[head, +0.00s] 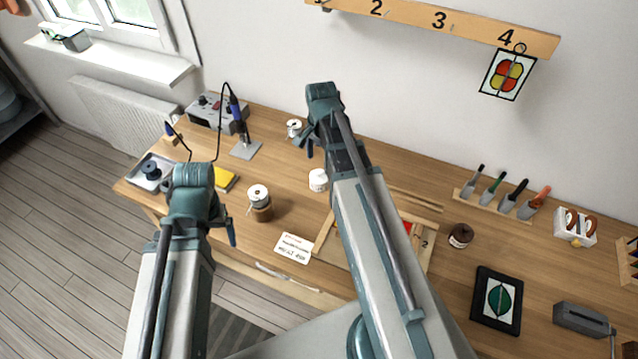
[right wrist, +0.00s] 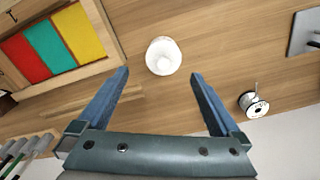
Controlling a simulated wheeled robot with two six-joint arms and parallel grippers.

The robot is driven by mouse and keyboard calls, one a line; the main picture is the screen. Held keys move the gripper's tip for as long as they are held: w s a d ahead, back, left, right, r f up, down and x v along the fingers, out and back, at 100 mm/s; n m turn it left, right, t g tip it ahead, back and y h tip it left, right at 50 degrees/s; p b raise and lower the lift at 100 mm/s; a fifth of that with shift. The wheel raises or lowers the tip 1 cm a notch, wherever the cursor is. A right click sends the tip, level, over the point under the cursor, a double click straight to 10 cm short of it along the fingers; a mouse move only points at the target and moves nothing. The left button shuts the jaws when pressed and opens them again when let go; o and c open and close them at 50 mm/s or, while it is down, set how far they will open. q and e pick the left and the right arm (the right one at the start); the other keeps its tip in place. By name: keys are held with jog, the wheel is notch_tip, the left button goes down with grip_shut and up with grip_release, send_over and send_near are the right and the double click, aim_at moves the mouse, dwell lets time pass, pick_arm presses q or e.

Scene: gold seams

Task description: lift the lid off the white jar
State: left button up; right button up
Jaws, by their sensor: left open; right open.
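The white jar (head: 318,180) stands upright on the workbench, just left of my right forearm in the head view. In the right wrist view the jar (right wrist: 163,57) is seen from above, with a pale round lid on top. My right gripper (right wrist: 159,73) is open and empty, its two blue fingers spread to either side of the jar in that view, apart from it. In the head view the right gripper (head: 310,148) is mostly hidden behind its own wrist. My left gripper (head: 232,232) is open, mostly hidden by its wrist, over the bench's left front.
A wire spool (head: 294,128) stands behind the jar. A wooden frame holding coloured glass (right wrist: 57,42) is close to the jar. A brown jar (head: 461,236) stands farther right.

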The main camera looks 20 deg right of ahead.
aim_at(319, 171)
jog(key=shift+f, duration=0.25)
jog(key=f+b, duration=0.5)
jog(key=shift+w+a+f, duration=0.1)
jog(key=shift+w+a, duration=0.05)
jog(key=shift+w, duration=0.1)
jog(key=c, duration=1.4)
